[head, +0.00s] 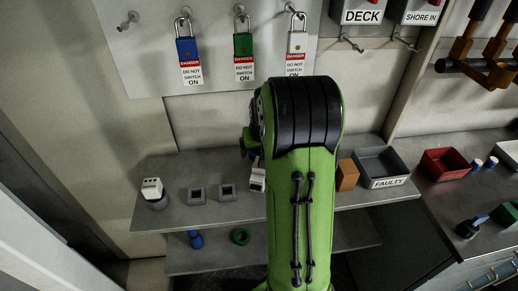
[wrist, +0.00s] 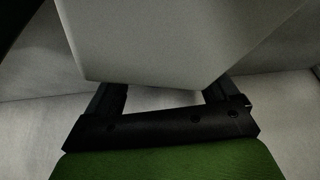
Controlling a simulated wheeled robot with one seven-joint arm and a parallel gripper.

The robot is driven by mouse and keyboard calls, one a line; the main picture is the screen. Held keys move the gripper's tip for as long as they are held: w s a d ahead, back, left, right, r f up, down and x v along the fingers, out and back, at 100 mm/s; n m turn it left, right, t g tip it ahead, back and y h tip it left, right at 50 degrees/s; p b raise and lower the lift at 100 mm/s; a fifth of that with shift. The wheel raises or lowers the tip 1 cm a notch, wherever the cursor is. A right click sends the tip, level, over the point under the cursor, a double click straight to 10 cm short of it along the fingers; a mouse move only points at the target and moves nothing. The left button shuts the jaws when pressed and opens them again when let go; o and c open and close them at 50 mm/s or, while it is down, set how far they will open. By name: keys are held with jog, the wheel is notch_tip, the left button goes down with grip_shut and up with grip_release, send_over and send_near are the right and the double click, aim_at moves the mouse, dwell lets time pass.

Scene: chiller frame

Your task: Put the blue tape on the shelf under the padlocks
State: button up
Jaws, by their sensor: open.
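A small blue item (head: 195,239) lies on the lower shelf, left of a green ring (head: 241,237); it may be the blue tape, but it is too small to be sure. The upper shelf (head: 225,213) runs below the blue padlock (head: 187,50), the green padlock (head: 243,44) and the white padlock (head: 297,42). My gripper is mostly hidden behind my arm in the head view. In the wrist view my gripper (wrist: 160,98) is open, and a large pale box-like thing covers the space at its fingers. No tape shows there.
The upper shelf holds a white switch block (head: 152,188), two grey square pieces (head: 197,195), a white piece (head: 257,177), an orange block (head: 347,175) and a FAULTY tray (head: 390,183). A red bin (head: 440,165) stands on the right counter. My arm blocks the shelf's middle.

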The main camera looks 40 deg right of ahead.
jog(key=s+a+r+n+p, duration=0.1)
jog(key=s+a+r+p, duration=0.2)
jog(key=r, duration=0.4)
jog(key=s+a+r, duration=0.2)
jog(key=a+r, duration=0.4)
jog(key=r, duration=0.1)
jog(key=s+a+n+t+y, duration=0.1)
jog(key=s+a+n, duration=0.4)
jog(key=s+a, duration=1)
jog(key=shift+a+r+t+y, duration=0.4)
jog(key=shift+a+r+y, duration=0.05)
jog(key=shift+a+y, duration=0.2)
